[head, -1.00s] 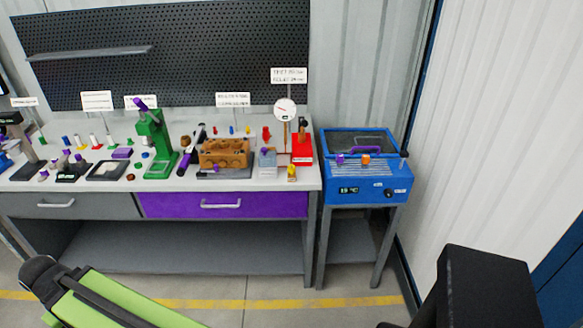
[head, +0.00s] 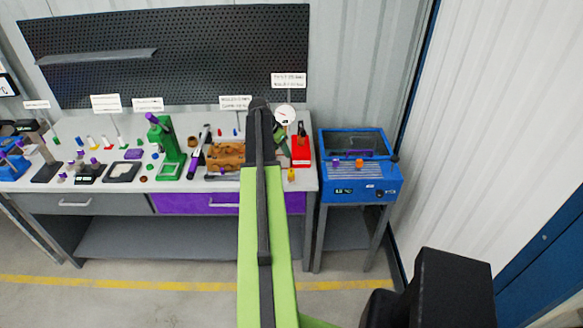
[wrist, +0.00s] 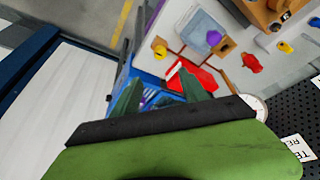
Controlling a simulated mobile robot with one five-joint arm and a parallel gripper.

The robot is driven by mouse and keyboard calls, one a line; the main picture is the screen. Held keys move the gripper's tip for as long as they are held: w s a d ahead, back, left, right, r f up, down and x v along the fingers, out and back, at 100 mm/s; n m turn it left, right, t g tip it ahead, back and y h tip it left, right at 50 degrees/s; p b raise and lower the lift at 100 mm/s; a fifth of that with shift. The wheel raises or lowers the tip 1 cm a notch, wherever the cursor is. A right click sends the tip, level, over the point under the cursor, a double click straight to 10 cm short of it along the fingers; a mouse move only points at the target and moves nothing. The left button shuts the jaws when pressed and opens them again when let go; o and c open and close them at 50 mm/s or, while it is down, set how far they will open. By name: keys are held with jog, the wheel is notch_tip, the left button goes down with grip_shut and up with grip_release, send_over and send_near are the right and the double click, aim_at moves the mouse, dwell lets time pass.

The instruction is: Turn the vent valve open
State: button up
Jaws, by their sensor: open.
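A red test unit (head: 302,154) stands at the right end of the bench, with a round white gauge (head: 285,113) above it. A small yellow part (head: 291,175) sits at the bench's front edge beside it. I cannot tell for sure which part is the vent valve. My gripper (wrist: 158,90) is open and empty, its two green fingers pointing towards the red unit (wrist: 200,74) in the wrist view. A yellow knob (wrist: 160,48) lies beyond the fingertips, apart from them. In the head view my arm hides part of the bench just left of the gauge.
A brown pump block (head: 225,155) sits left of my arm. A green press (head: 166,148) and several small parts stand farther left. A blue heater box (head: 360,188) on a stand is to the right. A perforated panel (head: 180,50) rises behind the bench.

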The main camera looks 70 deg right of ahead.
aim_at(292, 170)
jog(key=b+x, duration=1.6)
jog(key=x, duration=0.1)
jog(key=shift+w+f, duration=0.1)
jog(key=shift+f, duration=0.25)
jog(key=shift+r, duration=0.1)
jog(key=shift+a, duration=0.1)
